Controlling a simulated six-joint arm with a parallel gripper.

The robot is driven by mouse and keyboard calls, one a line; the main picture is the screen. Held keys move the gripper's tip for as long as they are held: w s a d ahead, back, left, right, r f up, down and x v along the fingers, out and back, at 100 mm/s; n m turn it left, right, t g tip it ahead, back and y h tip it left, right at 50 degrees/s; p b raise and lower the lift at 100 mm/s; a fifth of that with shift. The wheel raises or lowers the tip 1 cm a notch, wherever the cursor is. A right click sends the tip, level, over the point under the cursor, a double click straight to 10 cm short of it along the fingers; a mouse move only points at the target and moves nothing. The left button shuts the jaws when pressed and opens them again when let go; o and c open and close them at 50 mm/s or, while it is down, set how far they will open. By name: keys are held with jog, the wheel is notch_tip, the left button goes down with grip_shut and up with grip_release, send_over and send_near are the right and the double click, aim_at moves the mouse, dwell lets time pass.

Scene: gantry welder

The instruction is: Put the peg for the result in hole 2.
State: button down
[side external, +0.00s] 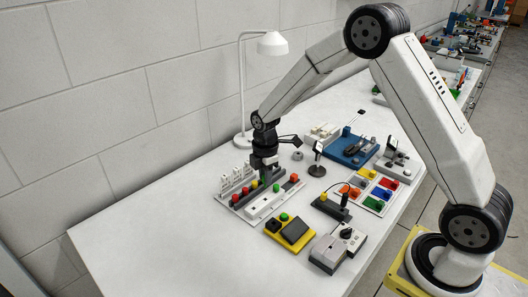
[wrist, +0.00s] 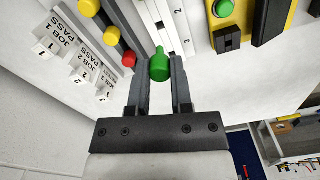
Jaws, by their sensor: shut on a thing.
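My gripper (wrist: 160,75) is shut on a green peg (wrist: 159,66) in the wrist view. In the side view my gripper (side external: 265,172) is low over the far end of the peg board, and the green peg is mostly hidden there. The dark peg rack (wrist: 122,30) holds yellow pegs (wrist: 111,35) and a red peg (wrist: 129,59), left of the green one. A white numbered strip (wrist: 165,28) lies just beyond the green peg; the digit 2 shows beside it. I cannot tell whether the green peg's lower end is clear of the board. Job cards (wrist: 80,72) stand behind the rack; one reads PASS.
A yellow box (side external: 290,234) with buttons stands in front of the board. A grey device (side external: 328,254), a tray of coloured blocks (side external: 372,190) and a blue fixture (side external: 352,150) lie to the right. A white lamp (side external: 243,95) stands behind. The table's near-left area is clear.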

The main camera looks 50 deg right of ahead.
jog(key=shift+f, duration=2.25)
jog(key=shift+f, duration=1.3)
dwell(1.0)
jog(key=shift+c, duration=2.2)
grip_release()
jog(key=shift+r, duration=0.15)
jog(key=shift+r, duration=3.8)
